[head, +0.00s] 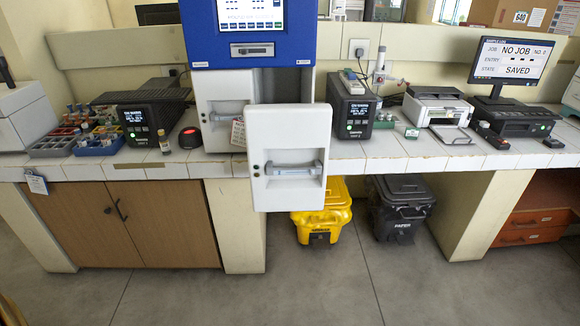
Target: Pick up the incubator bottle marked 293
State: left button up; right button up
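The incubator (236,45) is a blue and white cabinet with a lit screen, standing on the tiled counter. Its right lower front, a white panel with a handle (288,155), stands forward past the counter edge, like a pulled-out drawer. The left lower front (222,112) sits back in the cabinet. I cannot make out a bottle marked 293; the inside of the incubator is hidden. A small bottle (164,142) stands on the counter left of the incubator, with no readable number. Neither gripper is in view.
Racks of small vials (98,142) and a black device (150,118) are left on the counter. A second black device (352,108), a printer (438,110) and a monitor (508,62) are right. Yellow (322,218) and black (402,208) bins stand below. The front floor is mostly clear.

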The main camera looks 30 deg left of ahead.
aim_at(111, 130)
jog(key=j+u, duration=0.15)
jog(key=u, duration=0.25)
jog(key=i+j+u, duration=0.1)
jog(key=u, duration=0.35)
jog(key=i+j+u, duration=0.15)
jog(key=u, duration=0.25)
jog(key=i+j+u, duration=0.5)
jog(key=i, duration=0.3)
jog(key=i+j+u, duration=0.2)
jog(key=i, duration=0.25)
jog(key=i+j, duration=0.15)
jog(key=i, duration=0.5)
